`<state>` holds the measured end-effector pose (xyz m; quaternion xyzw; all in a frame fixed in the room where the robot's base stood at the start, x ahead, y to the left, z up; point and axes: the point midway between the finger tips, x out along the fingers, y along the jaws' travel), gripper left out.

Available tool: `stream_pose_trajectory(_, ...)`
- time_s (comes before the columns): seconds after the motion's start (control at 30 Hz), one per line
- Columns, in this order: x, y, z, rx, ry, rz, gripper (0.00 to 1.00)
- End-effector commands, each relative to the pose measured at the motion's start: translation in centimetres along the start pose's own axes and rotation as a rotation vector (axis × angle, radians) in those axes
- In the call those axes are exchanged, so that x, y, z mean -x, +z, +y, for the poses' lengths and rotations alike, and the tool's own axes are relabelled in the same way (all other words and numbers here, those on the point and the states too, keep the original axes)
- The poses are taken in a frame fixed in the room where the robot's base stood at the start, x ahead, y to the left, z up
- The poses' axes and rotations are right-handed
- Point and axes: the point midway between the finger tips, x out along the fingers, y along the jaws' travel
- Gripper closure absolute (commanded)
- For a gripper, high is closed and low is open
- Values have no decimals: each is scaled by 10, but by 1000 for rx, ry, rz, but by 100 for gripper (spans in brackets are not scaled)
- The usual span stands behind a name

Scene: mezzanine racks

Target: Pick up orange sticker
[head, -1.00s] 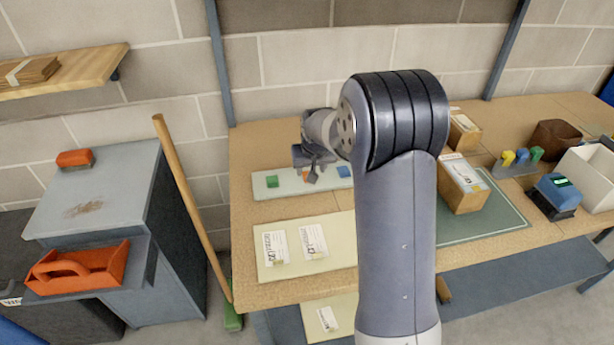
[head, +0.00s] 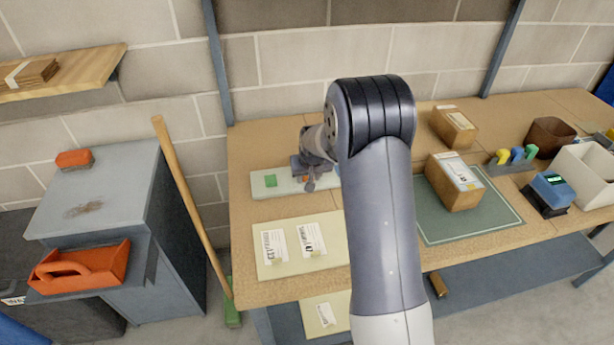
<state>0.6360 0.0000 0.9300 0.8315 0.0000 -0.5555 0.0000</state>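A pale strip (head: 258,193) lies near the back left of the workbench, with a green sticker (head: 270,180) on its left part. The orange sticker (head: 305,178) shows only as a small patch, mostly hidden by my gripper (head: 309,184). My gripper points down over the middle of the strip, right at the orange patch. Its fingers are small and dark here, so I cannot tell whether they are open, shut or touching the sticker. A sliver of the blue sticker (head: 337,169) shows beside my arm.
A cream board (head: 283,268) with two white labels (head: 274,246) lies in front of the strip. Cardboard boxes (head: 455,185), a blue device (head: 549,192) and a white bin (head: 583,174) stand to the right. A wooden pole (head: 190,205) leans at the bench's left edge.

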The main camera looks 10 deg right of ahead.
Motion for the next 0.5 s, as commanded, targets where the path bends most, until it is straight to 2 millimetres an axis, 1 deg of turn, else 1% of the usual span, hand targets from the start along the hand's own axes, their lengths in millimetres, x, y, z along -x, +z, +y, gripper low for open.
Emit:
stream_pose_trajectory(0.03, 0, 0, 0, 0, 0, 0, 66)
stream_pose_trajectory(0.07, 0, 0, 0, 0, 0, 0, 69)
stream_pose_trajectory(0.3, 0, 0, 0, 0, 0, 0, 89)
stream_pose_trajectory(0.5, 0, 0, 0, 0, 0, 0, 89)
